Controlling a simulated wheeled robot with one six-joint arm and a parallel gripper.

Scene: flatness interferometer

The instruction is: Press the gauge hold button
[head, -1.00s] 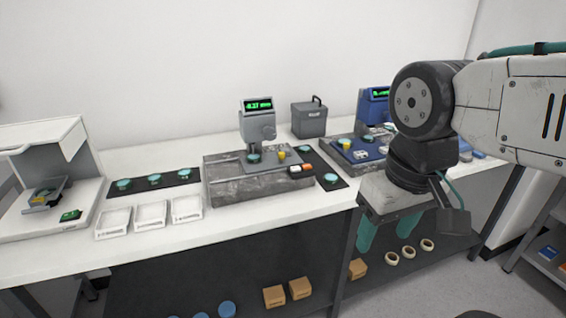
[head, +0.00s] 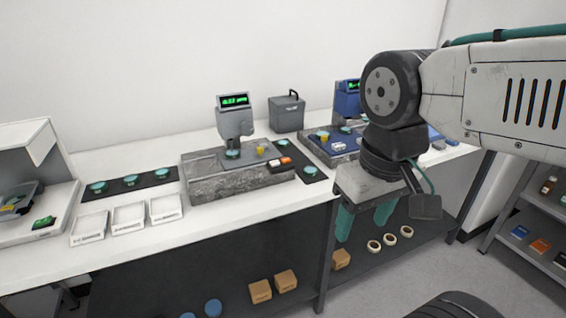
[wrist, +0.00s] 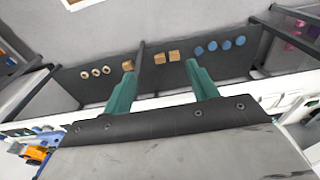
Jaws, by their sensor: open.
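A grey gauge (head: 235,118) with a green lit display stands on a stone base (head: 215,184) on the white bench. An orange button and a white button (head: 280,161) sit at the base's right front; I cannot read which is hold. A second, blue gauge (head: 347,103) stands further right on its own base, partly behind my arm. My gripper (head: 364,218) hangs in front of the bench's edge, right of the grey gauge and apart from it. Its two green fingers are spread and empty, and they also show in the wrist view (wrist: 160,82).
White trays (head: 128,220) and a dark mat with teal discs (head: 130,184) lie left of the stone base. A grey box (head: 287,113) stands behind. Boxes (head: 273,287) and tape rolls (head: 390,240) lie on the lower shelf. Another shelf unit (head: 530,238) stands at right.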

